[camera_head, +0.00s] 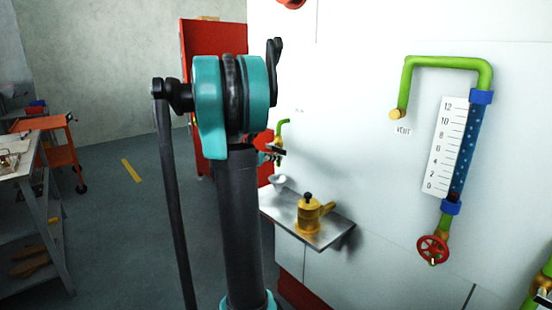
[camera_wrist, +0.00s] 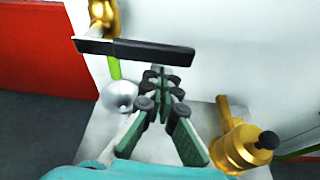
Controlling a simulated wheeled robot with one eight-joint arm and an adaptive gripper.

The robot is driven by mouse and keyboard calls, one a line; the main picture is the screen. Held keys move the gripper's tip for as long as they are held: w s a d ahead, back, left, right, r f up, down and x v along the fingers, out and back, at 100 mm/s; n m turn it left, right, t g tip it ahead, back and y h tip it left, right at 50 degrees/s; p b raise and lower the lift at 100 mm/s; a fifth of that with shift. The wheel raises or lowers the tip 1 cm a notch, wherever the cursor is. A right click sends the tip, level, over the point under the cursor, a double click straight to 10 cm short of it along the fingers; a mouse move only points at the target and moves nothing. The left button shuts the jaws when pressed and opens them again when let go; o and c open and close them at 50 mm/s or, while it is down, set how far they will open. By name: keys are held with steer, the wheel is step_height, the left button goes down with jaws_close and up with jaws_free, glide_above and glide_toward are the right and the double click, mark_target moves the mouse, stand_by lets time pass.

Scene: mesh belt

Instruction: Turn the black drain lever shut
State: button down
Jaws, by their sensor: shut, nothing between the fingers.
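The black drain lever (camera_wrist: 135,51) lies crosswise near the top of the wrist view, below a brass valve body (camera_wrist: 103,17) on a green pipe (camera_wrist: 114,68). In the head view the lever (camera_head: 274,150) is small, beside my arm. My gripper (camera_wrist: 160,75) is shut and empty; its fingertips are close to the right half of the lever. I cannot tell whether they touch it. In the head view most of my gripper is hidden behind my arm.
A silver bowl-shaped piece (camera_wrist: 118,95) sits below the valve. A brass pot (camera_head: 309,215) with a black knob stands on a metal shelf (camera_head: 284,205). At right, a scaled gauge (camera_head: 445,145) and red handwheel (camera_head: 432,249) are on the white wall. A red cabinet (camera_head: 190,45) stands behind.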

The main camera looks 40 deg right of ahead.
steer(key=a, duration=1)
steer(key=s+a+f+m+y, duration=0.4)
steer(key=s+a+f+m, duration=0.2)
steer(key=a, duration=0.4)
steer(key=s+a+f+m+t+y, duration=0.1)
steer(key=s+a+f+m+y, duration=0.4)
steer(key=a+f, duration=0.4)
steer(key=s+a+f+m+t+y, duration=0.1)
steer(key=s+a+f+m+y, duration=0.4)
steer(key=a, duration=0.7)
steer(key=s+f+m, duration=0.2)
steer(key=s+f, duration=0.1)
steer(key=shift+s, duration=0.4)
steer(key=shift+d, duration=0.1)
